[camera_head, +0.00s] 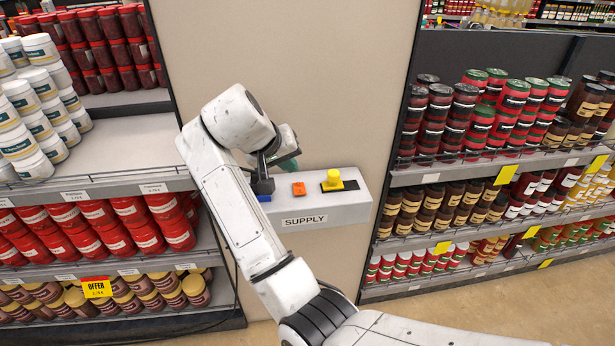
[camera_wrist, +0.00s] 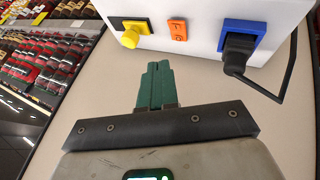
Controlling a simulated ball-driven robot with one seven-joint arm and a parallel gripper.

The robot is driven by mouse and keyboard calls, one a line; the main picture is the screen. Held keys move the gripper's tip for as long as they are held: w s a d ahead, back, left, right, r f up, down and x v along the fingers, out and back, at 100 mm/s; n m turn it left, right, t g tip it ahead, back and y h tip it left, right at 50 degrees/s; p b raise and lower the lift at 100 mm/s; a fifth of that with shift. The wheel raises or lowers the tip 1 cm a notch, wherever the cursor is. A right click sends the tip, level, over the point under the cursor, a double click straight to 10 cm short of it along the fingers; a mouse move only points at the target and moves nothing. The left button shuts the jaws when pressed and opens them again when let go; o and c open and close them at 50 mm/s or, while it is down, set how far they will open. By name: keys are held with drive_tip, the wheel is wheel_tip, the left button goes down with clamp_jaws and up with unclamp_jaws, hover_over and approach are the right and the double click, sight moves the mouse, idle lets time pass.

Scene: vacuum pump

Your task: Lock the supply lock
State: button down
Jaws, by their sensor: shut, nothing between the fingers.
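A white supply box (camera_head: 325,208) labelled SUPPLY is fixed to the beige panel. On it are a yellow knob (camera_head: 334,177) on a black plate, an orange switch (camera_head: 299,188) and a blue socket (camera_head: 264,198) with a black plug (camera_head: 262,182) in it. The wrist view shows the yellow knob (camera_wrist: 130,38), the orange switch (camera_wrist: 178,29), and the blue socket (camera_wrist: 259,30) with its black plug (camera_wrist: 238,52). Which part is the lock is not labelled. My gripper (camera_wrist: 158,68) has green fingers, shut and empty, apart from the box. In the head view my arm partly hides it.
A black cable (camera_wrist: 285,85) loops from the plug. Shelves of jars and tubs stand left (camera_head: 140,140) and right (camera_head: 480,170) of the beige panel (camera_head: 290,60). Bare panel lies above the box.

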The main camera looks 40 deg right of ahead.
sight(333, 179)
idle(0.3)
drive_tip(key=p+x, duration=0.1)
drive_tip(key=x, duration=0.8)
drive_tip(key=shift+r+p, duration=0.1)
drive_tip(key=shift+p, duration=0.2)
drive_tip(key=d, duration=0.1)
drive_tip(key=d+p, duration=0.1)
drive_tip(key=s+d+f, duration=0.1)
drive_tip(key=shift+d, duration=0.1)
drive_tip(key=shift+s+d, duration=0.25)
drive_tip(key=shift+d, duration=0.3)
drive_tip(key=shift+d, duration=0.1)
